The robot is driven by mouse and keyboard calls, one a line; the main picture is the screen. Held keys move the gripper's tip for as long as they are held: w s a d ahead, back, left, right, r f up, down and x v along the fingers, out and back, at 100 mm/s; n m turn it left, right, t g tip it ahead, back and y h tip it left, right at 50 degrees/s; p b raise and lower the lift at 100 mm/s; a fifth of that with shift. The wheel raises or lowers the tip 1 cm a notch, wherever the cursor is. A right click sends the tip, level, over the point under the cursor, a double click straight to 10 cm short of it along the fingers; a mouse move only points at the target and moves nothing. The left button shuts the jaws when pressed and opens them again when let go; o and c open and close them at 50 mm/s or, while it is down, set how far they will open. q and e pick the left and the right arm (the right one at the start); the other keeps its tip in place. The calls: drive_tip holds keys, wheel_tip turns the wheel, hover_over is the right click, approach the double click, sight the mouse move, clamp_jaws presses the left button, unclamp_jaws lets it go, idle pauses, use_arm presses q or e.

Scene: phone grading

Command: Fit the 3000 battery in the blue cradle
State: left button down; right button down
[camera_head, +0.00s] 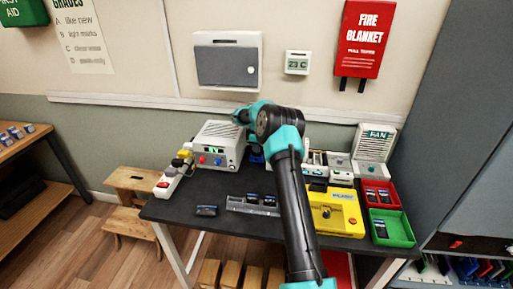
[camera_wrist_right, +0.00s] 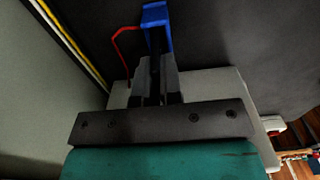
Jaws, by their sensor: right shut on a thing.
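The blue cradle (camera_head: 257,155) shows only as a small blue patch beside the white box in the head view, mostly hidden by my right arm. In the right wrist view a blue upright part (camera_wrist_right: 156,32), seemingly of the cradle, stands just beyond the fingertips, with a red wire beside it. My right gripper (camera_wrist_right: 155,72) is shut on a narrow dark thing, seemingly a battery; its label cannot be read. Whether it touches the cradle I cannot tell. My left gripper is not in view.
A yellow device (camera_head: 335,222), red tray (camera_head: 366,188) and green tray (camera_head: 401,238) stand at right.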

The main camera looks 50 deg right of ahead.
drive_tip(key=shift+f, duration=0.2)
idle(0.5)
drive_tip(key=c, duration=1.2)
unclamp_jaws()
drive_tip(key=shift+r, duration=0.1)
wheel_tip(320, 180, up, 12)
drive_tip(key=shift+a, duration=0.1)
